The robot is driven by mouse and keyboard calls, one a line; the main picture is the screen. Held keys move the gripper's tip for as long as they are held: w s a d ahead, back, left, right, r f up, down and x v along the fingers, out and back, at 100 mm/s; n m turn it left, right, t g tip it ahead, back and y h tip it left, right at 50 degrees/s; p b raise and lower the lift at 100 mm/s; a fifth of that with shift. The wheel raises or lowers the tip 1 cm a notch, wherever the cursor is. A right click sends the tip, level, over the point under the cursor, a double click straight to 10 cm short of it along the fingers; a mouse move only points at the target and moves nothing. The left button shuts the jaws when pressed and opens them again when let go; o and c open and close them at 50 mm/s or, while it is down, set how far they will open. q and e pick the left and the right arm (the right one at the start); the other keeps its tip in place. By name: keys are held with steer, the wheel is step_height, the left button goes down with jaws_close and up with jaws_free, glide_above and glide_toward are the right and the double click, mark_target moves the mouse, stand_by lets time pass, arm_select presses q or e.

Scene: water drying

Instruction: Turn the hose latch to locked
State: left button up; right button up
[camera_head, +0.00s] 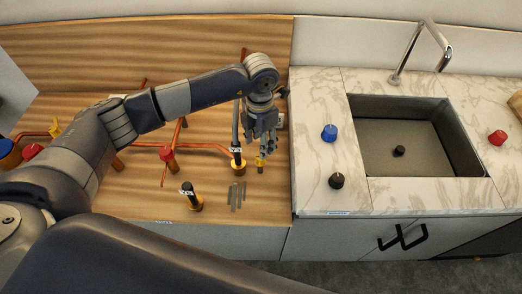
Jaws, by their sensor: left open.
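My left arm reaches across the wooden counter from the left, and its gripper (264,147) points down, open. A yellow piece (260,162), possibly the hose latch, shows right at the fingertips; I cannot tell whether they touch it. Just left of it stands a dark hose (236,125) on a fitting with a yellow-orange base (238,170) and a white label. The latch's exact position is too small to tell. My right gripper is not in view.
A black-topped fitting (190,195) and several thin grey strips (236,196) are in front. Copper pipes with a red valve (166,153) run left. The marble counter (318,105) on the right holds a blue knob (329,132), black knob (336,181) and sink (467,150).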

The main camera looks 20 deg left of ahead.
arm_select(q)
steer(key=f+p, duration=0.1)
steer(key=f, duration=0.4)
steer(key=shift+w, duration=0.2)
step_height(320, 180, down, 2)
steer(key=shift+f+p, duration=0.2)
steer(key=shift+p, duration=0.15)
steer(key=c, duration=1.1)
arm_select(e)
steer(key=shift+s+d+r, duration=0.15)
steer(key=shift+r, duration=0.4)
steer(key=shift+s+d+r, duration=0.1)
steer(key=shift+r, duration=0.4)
